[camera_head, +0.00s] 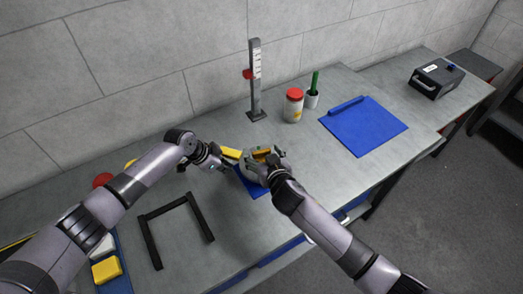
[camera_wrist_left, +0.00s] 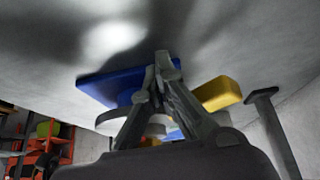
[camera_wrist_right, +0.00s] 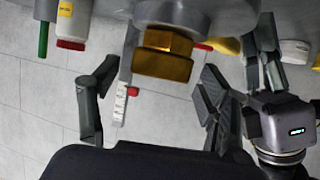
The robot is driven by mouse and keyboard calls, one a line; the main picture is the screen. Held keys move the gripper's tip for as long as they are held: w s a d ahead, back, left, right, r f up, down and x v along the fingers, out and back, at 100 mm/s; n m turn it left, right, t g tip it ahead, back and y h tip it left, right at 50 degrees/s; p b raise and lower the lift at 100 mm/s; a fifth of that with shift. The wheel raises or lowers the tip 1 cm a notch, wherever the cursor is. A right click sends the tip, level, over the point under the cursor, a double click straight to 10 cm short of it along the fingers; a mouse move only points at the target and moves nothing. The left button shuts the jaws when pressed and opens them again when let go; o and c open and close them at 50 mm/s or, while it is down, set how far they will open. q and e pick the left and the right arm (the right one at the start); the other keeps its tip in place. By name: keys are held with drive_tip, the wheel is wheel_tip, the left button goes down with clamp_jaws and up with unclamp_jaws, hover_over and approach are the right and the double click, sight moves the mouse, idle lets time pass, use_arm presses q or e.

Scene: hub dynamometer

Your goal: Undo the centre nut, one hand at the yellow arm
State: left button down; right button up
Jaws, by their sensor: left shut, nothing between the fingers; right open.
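The brass-coloured centre nut (camera_wrist_right: 163,62) sits on the grey hub, between the spread fingers of my right gripper (camera_wrist_right: 158,72) in the right wrist view. In the head view, my right gripper (camera_head: 268,160) is over the hub (camera_head: 250,172) and partly hides it. The right gripper is open; no finger contact with the nut is visible. The yellow arm (camera_head: 231,153) sticks out from the hub's left side and also shows in the left wrist view (camera_wrist_left: 220,93). My left gripper (camera_head: 222,162) is shut and empty beside the yellow arm; I cannot tell whether they touch.
The hub stands on a blue base (camera_head: 258,190). A black frame (camera_head: 150,238) lies at front left. Behind are a grey scale post (camera_head: 255,85), a red-lidded jar (camera_head: 293,108) and a green-handled tool in a cup (camera_head: 312,98). A blue mat (camera_head: 365,130) lies right.

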drive_tip(key=shift+w+a+f, duration=0.2)
drive_tip(key=shift+w+f, duration=0.05)
drive_tip(key=shift+w, duration=0.4)
drive_tip(key=c, duration=1.2)
drive_tip(key=shift+n+y, duration=0.7)
drive_tip(key=shift+y, duration=0.1)
drive_tip(key=shift+n+g+y, duration=0.6)
drive_tip(key=shift+n+y, duration=0.3)
drive_tip(key=shift+y, duration=0.1)
drive_tip(key=shift+s+a+r+n+g+y, duration=0.1)
drive_tip(key=shift+a+n+g+y, duration=0.05)
drive_tip(key=shift+n+g+y, duration=0.7)
drive_tip(key=shift+a+r+n+g+y, duration=0.1)
drive_tip(key=shift+n+g+y, duration=0.55)
drive_tip(key=shift+n+y, duration=0.3)
drive_tip(key=shift+n+g, duration=0.5)
drive_tip(key=shift+n, duration=0.1)
drive_tip(key=shift+d+f+n+g+y, duration=0.1)
drive_tip(key=shift+d+n+g+y, duration=0.1)
drive_tip(key=shift+n+g+y, duration=1.05)
